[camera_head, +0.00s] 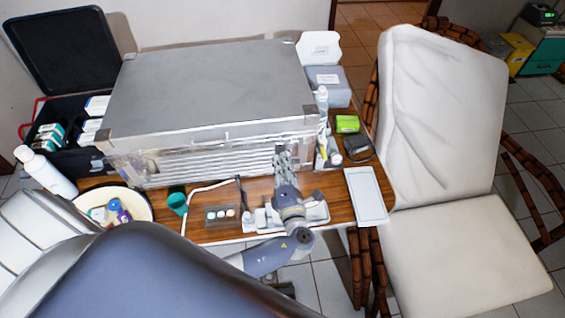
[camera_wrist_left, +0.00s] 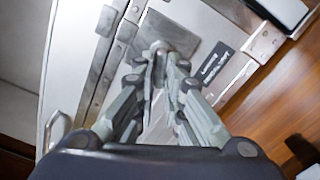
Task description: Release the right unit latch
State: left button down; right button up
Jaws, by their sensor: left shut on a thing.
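The portable unit is a large closed silver-grey case (camera_head: 210,85) on the wooden table. My left gripper (camera_head: 281,152) reaches up to the front of the case, near its right end. In the left wrist view my left gripper (camera_wrist_left: 160,62) is shut, with its fingertips together on the right unit latch (camera_wrist_left: 158,46), a small grey metal piece on the case front. The fingers partly hide the latch, so I cannot tell whether it is fastened. My right gripper is not in view.
Bottles and a green box (camera_head: 347,124) stand right of the case. A cream chair (camera_head: 450,180) stands at right.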

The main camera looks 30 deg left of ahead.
pick_arm(q)
jog(key=shift+w+d+f+n+b, duration=0.25)
jog(key=shift+n+b, duration=0.55)
jog(key=shift+n, duration=1.35)
jog(key=shift+w+d+f+n+b, duration=0.2)
jog(key=shift+n+b, duration=0.6)
jog(key=shift+n, duration=1.3)
jog(key=shift+w+d+f+n+b, duration=0.1)
jog(key=shift+d+f+n+b, duration=0.45)
jog(key=shift+n, duration=1.6)
jog(key=shift+a+r+b, duration=0.2)
jog(key=shift+r+b, duration=0.1)
jog(key=shift+r, duration=0.05)
jog(key=c, duration=1.7)
grip_release()
